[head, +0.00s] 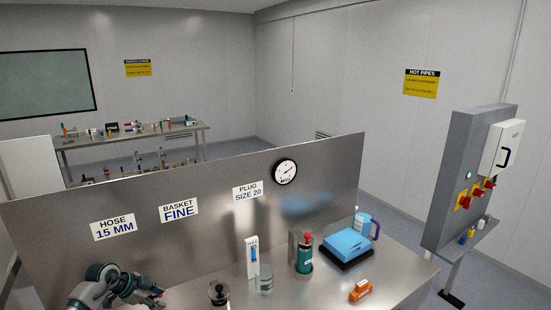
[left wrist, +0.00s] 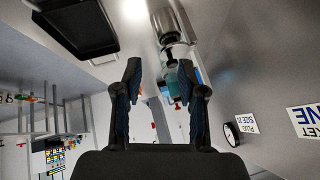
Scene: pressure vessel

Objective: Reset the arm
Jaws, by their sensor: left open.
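My left arm comes in at the lower left of the head view, in front of the metal back panel (head: 130,210). Its gripper (head: 150,296) is low over the left part of the bench and is partly cut off by the frame edge. In the left wrist view the two dark fingers of the left gripper (left wrist: 160,72) stand apart with nothing held between them. A teal bottle (left wrist: 172,82) shows beyond the fingers, apparently not gripped. My right gripper is not in view.
On the bench (head: 395,272) stand a dark-lidded pot (head: 218,293), a white level gauge (head: 251,257), a teal bottle with a red top (head: 304,256), a blue case (head: 346,245) and an orange item (head: 360,291). A grey control box (head: 466,180) stands at right.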

